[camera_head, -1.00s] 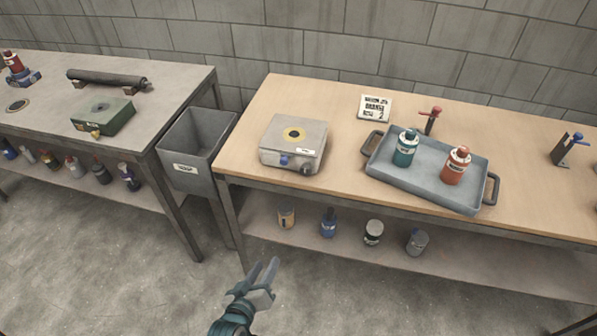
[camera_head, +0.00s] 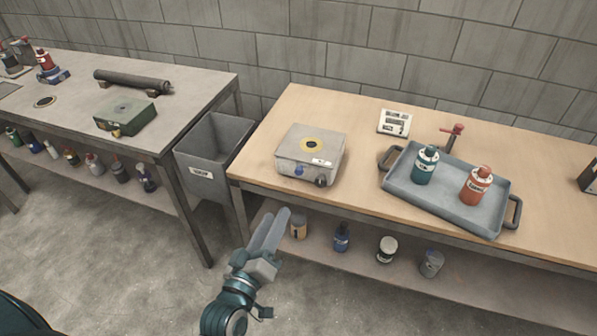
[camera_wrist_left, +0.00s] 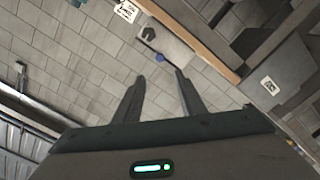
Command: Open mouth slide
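A metal box (camera_head: 310,155) stands near the left end of the wooden table. Its top has a yellow-ringed round spot, and its front has a blue knob (camera_head: 299,170) and a dark knob (camera_head: 321,181). I cannot tell which part is the mouth slide. The box also shows in the left wrist view (camera_wrist_left: 176,48), beyond my fingertips. My left gripper (camera_head: 276,214) is in front of the table edge, below the box and apart from it. In the left wrist view its fingers (camera_wrist_left: 160,76) are spread with nothing between them. My right gripper is not in view.
A grey tray (camera_head: 400,205) with a teal bottle (camera_head: 425,164) and an orange bottle (camera_head: 475,185) is right of the box. A grey bin (camera_head: 213,145) stands between the tables. The left table holds a green box (camera_head: 125,116) and a dark tube (camera_head: 133,81).

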